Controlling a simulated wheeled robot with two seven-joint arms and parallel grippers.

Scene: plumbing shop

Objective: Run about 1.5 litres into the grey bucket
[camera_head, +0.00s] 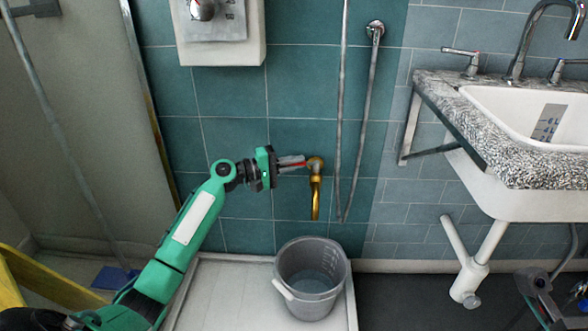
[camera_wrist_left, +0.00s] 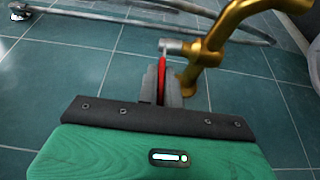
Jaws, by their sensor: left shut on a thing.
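The grey bucket (camera_head: 283,262) stands upright on the white tray, below the spout of the brass tap (camera_head: 316,195). Its inside shows a bluish-grey area low down; I cannot tell how much of that is water. I see no clear stream from the spout. My left gripper (camera_head: 292,163) is shut on the tap's red lever (camera_wrist_left: 162,72), left of the brass body. The wrist view shows the lever between the fingers, next to the brass tap (camera_wrist_left: 212,50). My right gripper (camera_head: 540,295) is partly in view at the bottom right, its jaws unclear.
A white shower tray (camera_head: 230,300) lies under the bucket. A hose (camera_head: 343,100) hangs right of the tap. A stone-topped sink (camera_head: 470,120) juts out at the right, with white pipes (camera_head: 480,262) below. A yellow frame (camera_head: 40,280) is at the lower left.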

